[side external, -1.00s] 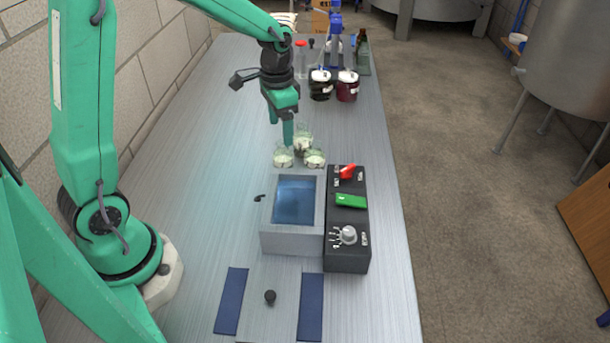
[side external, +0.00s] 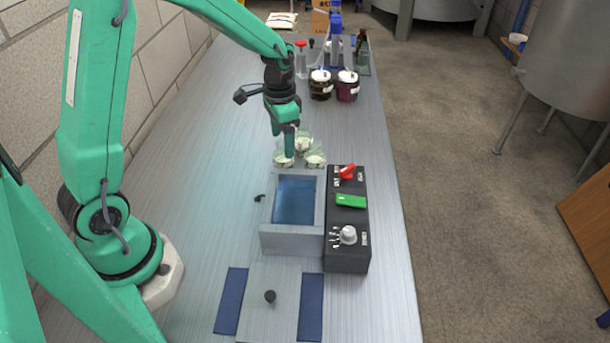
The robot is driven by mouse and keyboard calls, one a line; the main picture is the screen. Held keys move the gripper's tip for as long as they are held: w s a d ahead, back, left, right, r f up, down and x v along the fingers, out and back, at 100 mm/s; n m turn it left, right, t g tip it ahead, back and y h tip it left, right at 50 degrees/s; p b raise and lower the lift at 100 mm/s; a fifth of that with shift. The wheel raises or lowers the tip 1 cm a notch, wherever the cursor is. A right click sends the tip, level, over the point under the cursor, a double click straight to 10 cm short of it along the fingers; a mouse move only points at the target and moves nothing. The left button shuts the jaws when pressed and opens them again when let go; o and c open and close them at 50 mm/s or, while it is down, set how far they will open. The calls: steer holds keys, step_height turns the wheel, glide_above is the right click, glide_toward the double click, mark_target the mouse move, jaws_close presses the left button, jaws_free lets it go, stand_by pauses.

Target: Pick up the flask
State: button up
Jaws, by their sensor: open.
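Three small clear glass flasks with pale contents stand close together on the metal bench, just behind the water bath. One flask (side external: 280,163) is at the left, another (side external: 315,162) at the right, and a third (side external: 304,143) behind them. My gripper (side external: 290,154) points down at the cluster, its green finger partly covering the left flask. It is open and holds nothing visible. I cannot tell whether a finger touches the glass, and the gap between the fingers is hidden from this side.
The open water bath (side external: 310,240) stands in front of the flasks, with a black control box (side external: 347,258) to its right. A lid plate (side external: 270,320) with a knob lies nearer. Two dark jars (side external: 319,92) (side external: 347,94) stand behind. The bench left of the flasks is clear.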

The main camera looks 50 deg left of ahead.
mark_target(283, 151)
steer(key=shift+f, duration=2.4)
steer(key=c, duration=1.2)
steer(key=shift+o, duration=0.2)
steer(key=shift+r, duration=0.1)
steer(key=shift+r, duration=4.95)
steer(key=shift+d, duration=0.1)
steer(key=s+d+r, duration=0.1)
steer(key=s+d, duration=0.2)
steer(key=d, duration=0.3)
steer(key=s+d+r, duration=0.2)
steer(key=s+d, duration=0.1)
steer(key=d, duration=0.3)
steer(key=shift+s+d, duration=0.3)
steer(key=shift+d, duration=0.05)
